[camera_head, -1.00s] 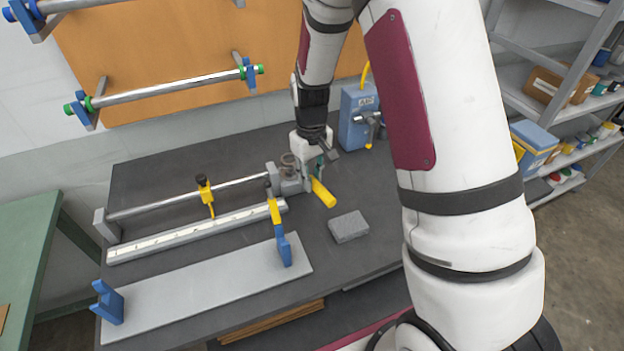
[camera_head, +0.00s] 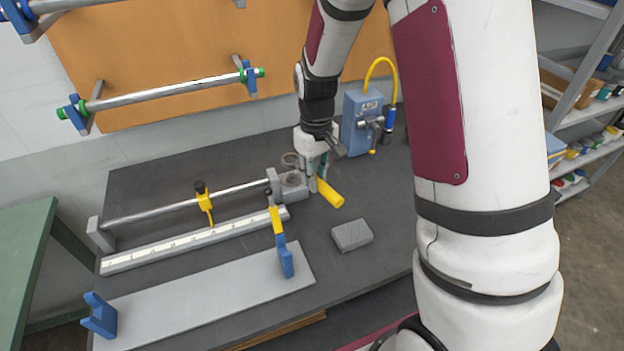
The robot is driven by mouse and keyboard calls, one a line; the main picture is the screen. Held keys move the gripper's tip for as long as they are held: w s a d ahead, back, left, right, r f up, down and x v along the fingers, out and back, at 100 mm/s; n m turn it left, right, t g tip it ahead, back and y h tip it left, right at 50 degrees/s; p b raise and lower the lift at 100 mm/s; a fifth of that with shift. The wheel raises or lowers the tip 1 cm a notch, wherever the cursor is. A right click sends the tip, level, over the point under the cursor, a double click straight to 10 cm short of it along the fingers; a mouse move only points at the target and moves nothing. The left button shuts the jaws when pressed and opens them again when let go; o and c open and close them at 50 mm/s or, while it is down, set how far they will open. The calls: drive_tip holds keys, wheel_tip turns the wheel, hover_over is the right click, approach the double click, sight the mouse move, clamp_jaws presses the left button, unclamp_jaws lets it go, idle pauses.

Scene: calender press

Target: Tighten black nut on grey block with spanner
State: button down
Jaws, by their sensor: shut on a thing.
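My gripper (camera_head: 320,172) points down at the right side of the grey block (camera_head: 292,187), at the right end of the steel bar. The gripper looks shut on the spanner (camera_head: 290,160), of which a grey-brown curved head seems to show left of the fingers, just over the block; the view is small and the hold is partly hidden. I cannot make out the black nut; it is hidden or too small around the block. A thick yellow handle (camera_head: 330,194) slants down to the right close by the fingers; I cannot tell whether it touches them.
The steel bar (camera_head: 150,211) carries a yellow clip. A white ruled rail (camera_head: 190,238), a grey plate (camera_head: 190,298) with blue supports and a loose grey brick (camera_head: 351,235) lie in front. A blue box (camera_head: 358,137) with a yellow hose stands behind right. The dark table's front right is clear.

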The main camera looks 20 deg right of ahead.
drive_tip(key=shift+f, duration=0.25)
drive_tip(key=shift+f+b, duration=1.4)
drive_tip(key=shift+f, duration=1.55)
drive_tip(key=shift+s+a+m, duration=0.25)
drive_tip(key=shift+a+m, duration=0.65)
drive_tip(key=shift+a+r+m+p, duration=0.1)
drive_tip(key=shift+a+m+p, duration=0.6)
drive_tip(key=shift+a+m, duration=0.45)
drive_tip(key=shift+d+n, duration=0.65)
drive_tip(key=shift+d, duration=0.1)
drive_tip(key=shift+r+p, duration=0.95)
drive_tip(key=shift+r, duration=1.5)
drive_tip(key=shift+w, duration=0.1)
